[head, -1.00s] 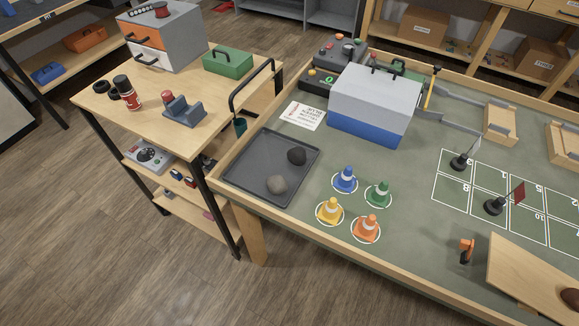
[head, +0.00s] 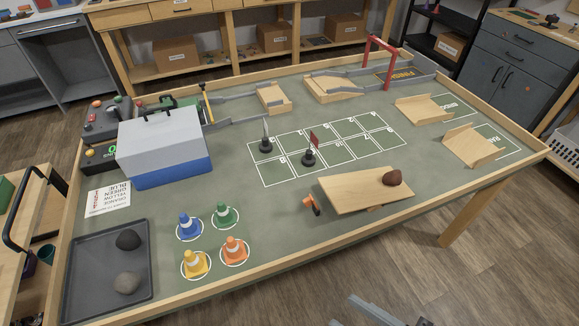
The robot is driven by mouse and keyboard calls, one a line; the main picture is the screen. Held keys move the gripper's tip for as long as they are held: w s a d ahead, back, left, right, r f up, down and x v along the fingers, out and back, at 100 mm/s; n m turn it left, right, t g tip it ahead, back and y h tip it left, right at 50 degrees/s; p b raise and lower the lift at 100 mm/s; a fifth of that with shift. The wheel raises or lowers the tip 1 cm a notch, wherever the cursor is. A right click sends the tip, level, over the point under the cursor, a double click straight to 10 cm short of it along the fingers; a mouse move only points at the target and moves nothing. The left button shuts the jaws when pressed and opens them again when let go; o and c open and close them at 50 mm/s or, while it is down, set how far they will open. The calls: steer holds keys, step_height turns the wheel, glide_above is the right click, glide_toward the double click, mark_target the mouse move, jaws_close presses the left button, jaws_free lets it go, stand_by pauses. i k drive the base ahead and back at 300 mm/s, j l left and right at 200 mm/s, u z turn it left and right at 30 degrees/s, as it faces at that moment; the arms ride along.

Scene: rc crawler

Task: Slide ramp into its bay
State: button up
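Two light wooden ramps with raised side rails are at the right of the table. The far ramp (head: 424,111) sits at the left end of a white-outlined bay (head: 462,103) with lettering. The near ramp (head: 472,147) sits at the left part of a second outlined bay (head: 503,140). Both bays show bare surface to the right of their ramps. Which ramp the task means, I cannot tell.
A tilted wooden board (head: 350,190) with a brown rock (head: 392,177) lies near the front edge. Small flags (head: 308,155), several cones (head: 195,263), a grey tray (head: 85,280) and a blue-grey box (head: 165,150) stand further left. The table has a raised wooden rim (head: 520,158).

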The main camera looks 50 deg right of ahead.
mark_target(470, 147)
steer(key=z, duration=2.05)
